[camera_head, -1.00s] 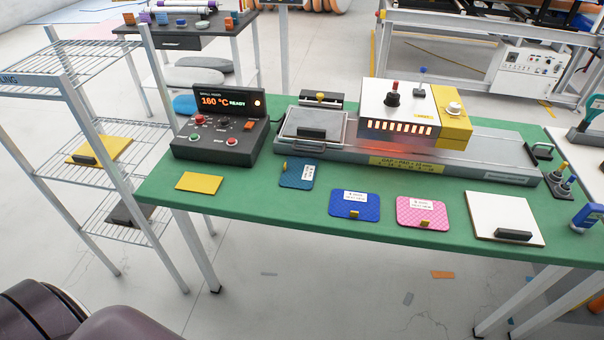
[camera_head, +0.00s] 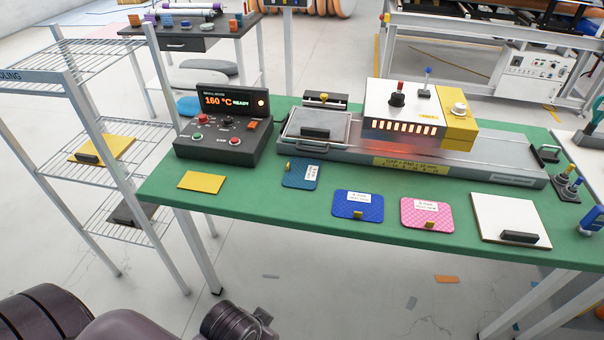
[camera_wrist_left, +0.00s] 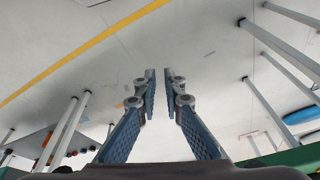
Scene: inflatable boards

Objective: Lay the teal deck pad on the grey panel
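The teal deck pad (camera_head: 301,173) lies flat on the green table, left of the blue pad. It has a white label and a small yellow tab at its upper left corner. A grey panel (camera_head: 304,133) with a black handle block lies in the metal tray at the left end of the press. A darker grey panel (camera_head: 128,214) with a black block lies on the lower rack shelf. My left gripper (camera_wrist_left: 160,75) is open and empty above the floor in the left wrist view. Its fingers are out of the head view. My right gripper is not in view.
The green table (camera_head: 255,205) also holds a control box (camera_head: 222,145), a yellow plate (camera_head: 202,182), a blue pad (camera_head: 358,205), a pink pad (camera_head: 427,213) and a white panel (camera_head: 506,216). The heated press hood (camera_head: 401,110) glows right of the tray. A wire rack stands left.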

